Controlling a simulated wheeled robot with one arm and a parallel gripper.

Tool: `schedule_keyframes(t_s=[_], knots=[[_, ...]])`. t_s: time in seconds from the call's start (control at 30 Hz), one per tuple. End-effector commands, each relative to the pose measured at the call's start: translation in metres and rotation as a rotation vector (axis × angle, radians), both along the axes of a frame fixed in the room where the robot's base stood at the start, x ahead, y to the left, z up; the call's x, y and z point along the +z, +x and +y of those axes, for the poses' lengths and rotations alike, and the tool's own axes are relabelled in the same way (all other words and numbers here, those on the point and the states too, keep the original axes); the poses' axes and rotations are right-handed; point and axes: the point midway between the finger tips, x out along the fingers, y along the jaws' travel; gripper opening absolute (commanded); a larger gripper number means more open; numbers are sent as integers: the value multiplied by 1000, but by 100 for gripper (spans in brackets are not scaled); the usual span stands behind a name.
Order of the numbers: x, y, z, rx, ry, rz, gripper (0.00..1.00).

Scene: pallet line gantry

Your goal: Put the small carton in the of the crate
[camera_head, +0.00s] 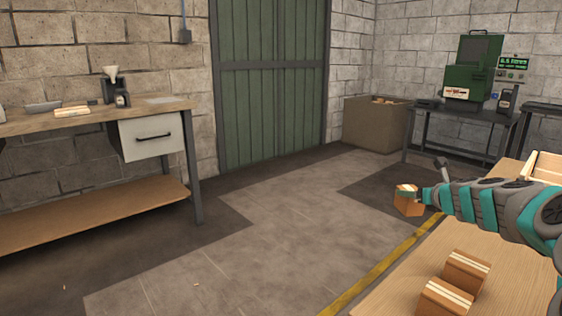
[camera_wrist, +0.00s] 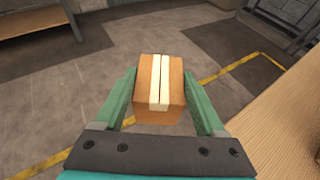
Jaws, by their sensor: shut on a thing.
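A small brown carton with a pale tape stripe (camera_wrist: 146,88) is held between the two green fingers of my gripper (camera_wrist: 160,100). In the head view the carton (camera_head: 408,205) hangs in the air past the left edge of the wooden table, above the floor. My gripper (camera_head: 421,195) is shut on it. Two similar cartons stand on the table, one farther back (camera_head: 465,272) and one nearer (camera_head: 445,298). A pale wooden crate (camera_head: 545,166) shows partly at the right edge, behind my arm; its inside is mostly hidden.
The wooden table (camera_head: 400,290) fills the lower right. A yellow floor line (camera_head: 385,268) runs beside it. A workbench (camera_head: 100,116) with a drawer stands at left. A dark table with a green machine (camera_head: 473,75) and a large brown box (camera_head: 370,125) stand at the back.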

Motion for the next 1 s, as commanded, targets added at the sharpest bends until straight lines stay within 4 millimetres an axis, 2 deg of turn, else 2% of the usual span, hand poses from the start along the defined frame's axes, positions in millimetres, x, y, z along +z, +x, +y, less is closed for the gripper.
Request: schedule_keyframes(t_s=[0.03, 0.2, 0.47, 0.6, 0.8, 1.0], knots=[[-7, 4, 16, -14, 4, 2, 0], [-28, 12, 53, -97, 4, 4, 0], [-54, 7, 111, -215, 3, 1, 0], [-67, -4, 146, -269, 4, 3, 0], [-76, -30, 193, -341, 4, 0, 0], [-79, -53, 221, -388, 2, 1, 0]])
